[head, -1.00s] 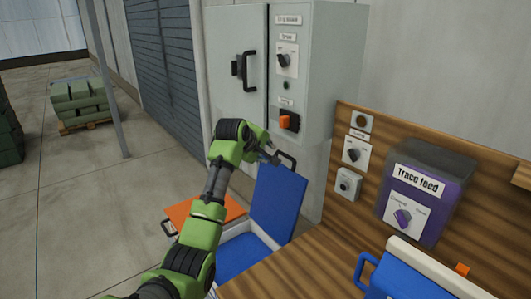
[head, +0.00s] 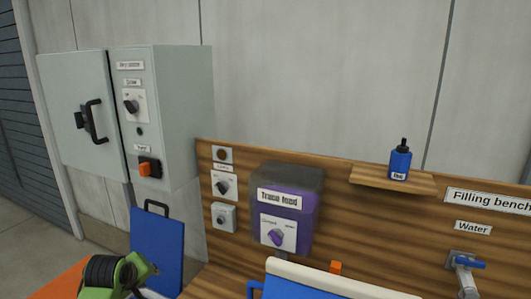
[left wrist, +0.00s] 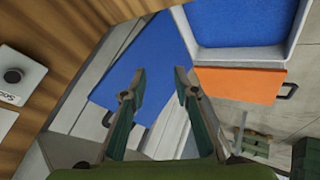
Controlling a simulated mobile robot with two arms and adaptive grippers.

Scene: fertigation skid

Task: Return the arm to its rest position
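My left arm shows low at the left of the head view, its wrist at the bottom edge, with the gripper (head: 150,268) partly seen in front of the blue lid (head: 157,245). In the left wrist view the left gripper (left wrist: 160,74) has its two fingers apart with nothing between them. The raised blue lid (left wrist: 142,62) lies beyond the fingers there; I cannot tell the exact gap. My right gripper is in neither view.
A blue-lined box (left wrist: 240,22) and an orange panel (left wrist: 238,84) are near the gripper. The purple Trace feed unit (head: 286,208) hangs on the wooden bench back. A blue bottle (head: 400,162) stands on a small shelf.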

